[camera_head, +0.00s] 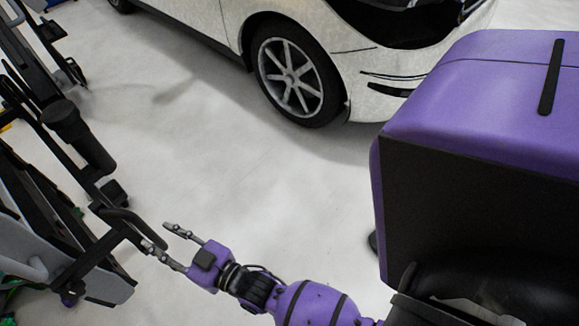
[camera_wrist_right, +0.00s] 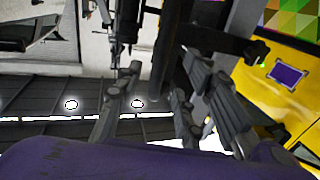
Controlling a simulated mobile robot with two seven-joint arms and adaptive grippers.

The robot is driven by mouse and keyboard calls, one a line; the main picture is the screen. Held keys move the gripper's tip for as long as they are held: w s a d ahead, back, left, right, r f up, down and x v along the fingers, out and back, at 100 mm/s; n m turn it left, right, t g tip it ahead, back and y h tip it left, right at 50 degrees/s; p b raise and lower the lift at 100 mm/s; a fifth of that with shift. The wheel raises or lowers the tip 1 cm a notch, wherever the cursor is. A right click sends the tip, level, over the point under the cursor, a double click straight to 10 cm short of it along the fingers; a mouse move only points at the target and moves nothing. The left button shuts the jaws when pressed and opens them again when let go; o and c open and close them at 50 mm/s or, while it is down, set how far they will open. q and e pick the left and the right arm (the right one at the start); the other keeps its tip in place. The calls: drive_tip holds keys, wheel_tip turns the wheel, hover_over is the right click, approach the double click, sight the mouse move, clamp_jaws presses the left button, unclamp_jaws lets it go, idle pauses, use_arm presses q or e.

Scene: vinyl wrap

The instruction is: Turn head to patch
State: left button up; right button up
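I make out no patch for certain in the head view. In the right wrist view, a small purple rectangle (camera_wrist_right: 287,73) with a pale border sits on a yellow surface (camera_wrist_right: 262,98) at the right; I cannot tell whether it is the patch. My left gripper is not in view.
A black-framed cart or rack (camera_head: 80,140) fills the left side. Pale floor (camera_head: 230,170) between them is clear. A surface of coloured triangles (camera_wrist_right: 292,18) shows in the wrist view.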

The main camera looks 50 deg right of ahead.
sight(148, 230)
drive_tip(key=x, duration=0.3)
drive_tip(key=shift+s+a+r, duration=0.1)
drive_tip(key=shift+r, duration=0.05)
drive_tip(key=x, duration=0.2)
drive_tip(key=shift+w, duration=0.35)
drive_tip(key=shift+w+a, duration=0.25)
drive_tip(key=shift+w, duration=0.3)
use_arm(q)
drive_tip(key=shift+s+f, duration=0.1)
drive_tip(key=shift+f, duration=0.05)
use_arm(e)
drive_tip(key=shift+w+f, duration=0.1)
drive_tip(key=shift+f, duration=0.1)
clamp_jaws()
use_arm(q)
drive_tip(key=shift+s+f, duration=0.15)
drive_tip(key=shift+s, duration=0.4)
